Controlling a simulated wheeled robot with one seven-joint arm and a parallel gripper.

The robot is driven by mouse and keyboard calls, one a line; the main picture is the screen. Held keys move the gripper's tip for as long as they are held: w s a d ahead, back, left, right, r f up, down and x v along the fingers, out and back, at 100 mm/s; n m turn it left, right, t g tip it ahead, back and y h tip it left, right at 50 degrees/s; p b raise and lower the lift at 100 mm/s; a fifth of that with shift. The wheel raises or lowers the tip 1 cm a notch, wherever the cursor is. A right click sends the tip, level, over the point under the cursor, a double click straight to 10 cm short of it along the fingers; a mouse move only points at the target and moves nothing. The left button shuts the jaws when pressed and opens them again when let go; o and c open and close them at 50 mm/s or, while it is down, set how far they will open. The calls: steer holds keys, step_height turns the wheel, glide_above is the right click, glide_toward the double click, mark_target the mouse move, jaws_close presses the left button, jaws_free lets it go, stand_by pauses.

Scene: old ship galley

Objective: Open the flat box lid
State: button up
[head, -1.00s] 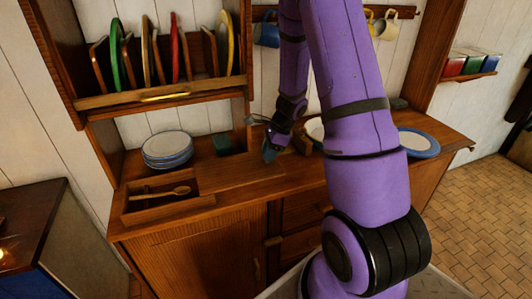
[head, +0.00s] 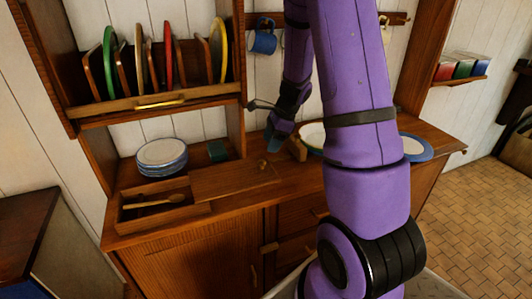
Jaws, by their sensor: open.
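The flat wooden box (head: 163,217) sits on the counter at the left, with a wooden spoon (head: 155,203) showing in its uncovered part. Its flat brown lid (head: 228,181) lies to the right of that opening, displaced sideways, its left end beside the opening. A small round knob (head: 262,164) stands near the lid's far right end. My gripper (head: 271,142) is open, pointing down, above and behind the knob and apart from it. The fingers are small and partly blurred against the counter.
Stacked plates (head: 162,153) and a small teal block (head: 217,151) stand behind the box. A wooden block (head: 297,148) and a white bowl (head: 312,135) are right of my gripper. The plate rack (head: 160,100) overhangs at the left. My arm hides part of the counter.

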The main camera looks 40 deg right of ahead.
steer(key=shift+v, duration=1.85)
steer(key=s+a+r+n, duration=0.4)
steer(key=a+r+n, duration=0.2)
steer(key=r, duration=0.1)
steer(key=s+a+r+n, duration=0.3)
steer(key=a+r+n, duration=0.25)
steer(key=r, duration=0.25)
steer(key=s+a+r+n+t+h, duration=0.1)
steer(key=s+a+r+n+h, duration=0.1)
steer(key=s+n, duration=0.4)
steer(key=s+a+r+n+t+h, duration=0.1)
steer(key=s+a+r+n+t, duration=0.1)
steer(key=s+a+r+n, duration=0.3)
steer(key=s+n, duration=0.1)
steer(key=s, duration=0.3)
steer(key=shift+a+h, duration=0.4)
